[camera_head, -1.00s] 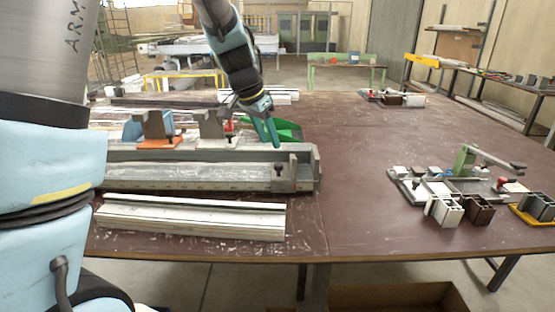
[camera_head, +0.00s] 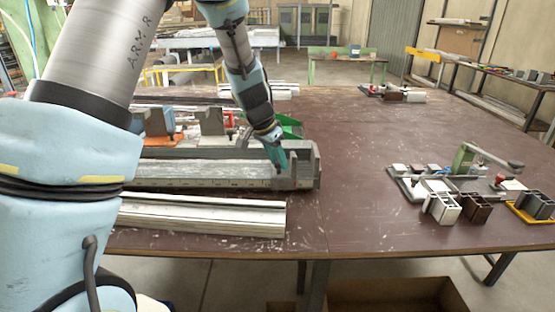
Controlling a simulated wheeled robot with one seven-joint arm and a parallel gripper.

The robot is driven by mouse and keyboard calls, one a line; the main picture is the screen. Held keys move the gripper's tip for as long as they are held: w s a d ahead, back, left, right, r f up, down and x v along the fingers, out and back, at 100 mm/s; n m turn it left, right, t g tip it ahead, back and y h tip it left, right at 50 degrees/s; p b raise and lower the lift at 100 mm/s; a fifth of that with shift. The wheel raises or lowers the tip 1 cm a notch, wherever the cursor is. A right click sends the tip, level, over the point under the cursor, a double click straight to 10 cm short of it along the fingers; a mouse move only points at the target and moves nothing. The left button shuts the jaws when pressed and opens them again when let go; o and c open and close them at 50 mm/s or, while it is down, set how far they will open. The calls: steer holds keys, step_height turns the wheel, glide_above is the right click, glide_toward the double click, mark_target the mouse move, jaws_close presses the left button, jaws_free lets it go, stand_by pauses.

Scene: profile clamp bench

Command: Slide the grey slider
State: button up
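A long grey metal clamp fixture (camera_head: 205,174) lies on the table in the head view. A grey slider block (camera_head: 284,183) sits on its front side near the right end. My gripper (camera_head: 280,166), with green fingers, points down right at this block's top. I cannot tell whether it touches the block. The fingers look close together, but their gap is not clear from this angle. Another grey block (camera_head: 212,122) stands at the back of the fixture, and one more stands to its left beside blue and orange parts.
Pale aluminium profiles (camera_head: 205,215) lie in front of the fixture. A green part (camera_head: 291,127) is behind the gripper. A small clamp jig with a green lever (camera_head: 463,160) and cut profile pieces (camera_head: 443,207) stand at the right. The brown table (camera_head: 350,160) between is clear.

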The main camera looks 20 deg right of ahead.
jaws_close()
stand_by(1.2)
